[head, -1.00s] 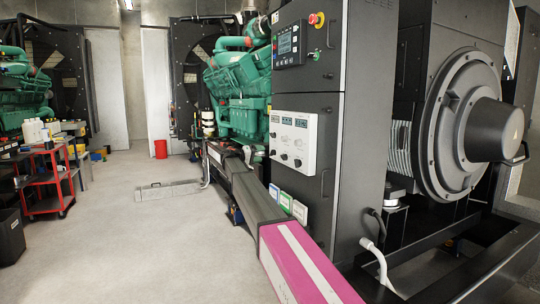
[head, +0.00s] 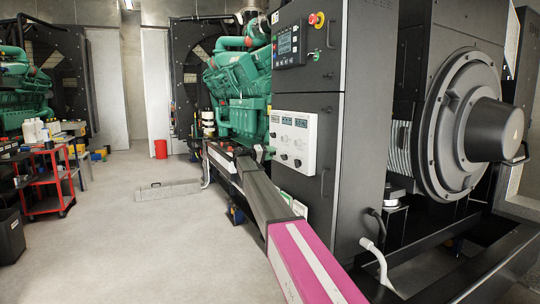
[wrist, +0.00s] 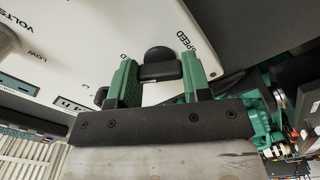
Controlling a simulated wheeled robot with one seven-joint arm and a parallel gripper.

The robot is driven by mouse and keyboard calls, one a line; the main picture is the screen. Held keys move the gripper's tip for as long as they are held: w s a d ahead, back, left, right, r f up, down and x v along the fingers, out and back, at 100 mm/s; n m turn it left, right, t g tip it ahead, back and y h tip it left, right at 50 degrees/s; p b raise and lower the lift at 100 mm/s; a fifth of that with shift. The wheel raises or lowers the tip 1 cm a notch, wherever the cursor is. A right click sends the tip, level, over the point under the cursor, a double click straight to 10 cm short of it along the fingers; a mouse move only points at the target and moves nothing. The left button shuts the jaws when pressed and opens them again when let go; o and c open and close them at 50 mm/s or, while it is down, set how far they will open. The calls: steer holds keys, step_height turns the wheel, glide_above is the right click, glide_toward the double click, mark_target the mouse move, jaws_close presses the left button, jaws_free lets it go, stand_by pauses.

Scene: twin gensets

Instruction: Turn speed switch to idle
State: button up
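In the wrist view, the black speed switch (wrist: 160,64) sits on the white panel (wrist: 90,45), with the word SPEED printed just right of it. My gripper (wrist: 159,74) has its two green fingers on either side of the switch. Both fingers appear to touch it, so the gripper looks shut on it. The switch's pointer and full position markings are partly hidden. In the head view, the white panel (head: 310,155) with several knobs and small displays is on the grey cabinet.
The grey cabinet (head: 355,150) carries a controller screen (head: 289,44) and a red stop button (head: 316,19) above the panel. A green engine (head: 240,75) stands behind. A red cart (head: 47,180) is at left.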

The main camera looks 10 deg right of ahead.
stand_by(0.3)
steer(key=n, duration=1.1)
steer(key=shift+n, duration=0.6)
steer(key=o, duration=0.9)
steer(key=v, duration=1)
steer(key=shift+s+a, duration=0.15)
steer(key=shift+a, duration=0.25)
